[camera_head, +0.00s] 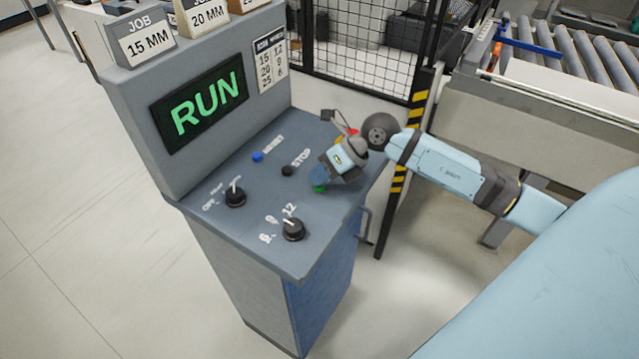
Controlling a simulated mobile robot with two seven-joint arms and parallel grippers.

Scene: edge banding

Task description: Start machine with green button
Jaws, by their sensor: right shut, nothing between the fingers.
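The control console (250,205) stands in the middle of the view, with a sloped grey panel. The green button (320,188) shows only partly, under the tip of my right gripper (320,179). My right gripper is shut and empty, pointing down at the button; I cannot tell whether it touches it. The screen (199,102) reads RUN in green letters. My left gripper is not in view.
The panel also has a blue button (257,156), a black STOP button (287,171), and two black knobs, one at left (235,196) and one in front (293,230). A red part (352,132) shows behind my gripper. Job signs (145,40) stand on top. A mesh fence (360,45) and roller conveyor (580,55) lie behind.

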